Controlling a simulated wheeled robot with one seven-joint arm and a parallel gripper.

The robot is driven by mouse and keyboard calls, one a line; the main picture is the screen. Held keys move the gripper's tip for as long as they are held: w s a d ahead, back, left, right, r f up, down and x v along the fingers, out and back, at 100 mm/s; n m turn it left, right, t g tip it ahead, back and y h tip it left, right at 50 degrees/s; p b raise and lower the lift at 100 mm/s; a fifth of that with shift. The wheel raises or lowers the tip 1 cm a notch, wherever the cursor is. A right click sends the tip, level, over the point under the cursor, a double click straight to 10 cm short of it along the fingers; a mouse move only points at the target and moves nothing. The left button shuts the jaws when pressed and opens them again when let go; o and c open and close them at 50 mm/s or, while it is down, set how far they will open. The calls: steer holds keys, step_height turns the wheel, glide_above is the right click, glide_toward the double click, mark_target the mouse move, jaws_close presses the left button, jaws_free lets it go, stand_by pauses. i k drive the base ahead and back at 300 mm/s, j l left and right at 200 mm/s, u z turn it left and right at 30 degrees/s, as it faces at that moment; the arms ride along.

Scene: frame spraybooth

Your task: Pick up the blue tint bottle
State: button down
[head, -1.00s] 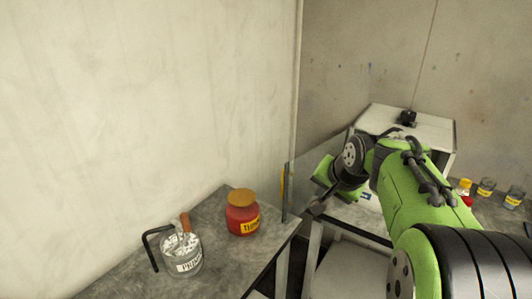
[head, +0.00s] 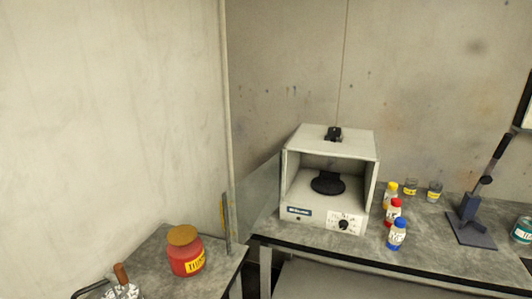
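The blue tint bottle (head: 397,236) stands upright on the grey bench on the right, near its front edge. It has a blue cap and a white label band. A red-capped bottle (head: 394,212) stands just behind it, and a yellow-capped bottle (head: 390,194) behind that. My gripper and arm are not in the current head view.
A white booth box (head: 330,185) with a black turntable stands left of the bottles. Two small jars (head: 434,191) are behind them, and a stand (head: 472,220) is to the right. A red thinner jar (head: 186,252) sits on the left bench.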

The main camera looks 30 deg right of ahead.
mark_target(395, 238)
steer(key=z, duration=1.25)
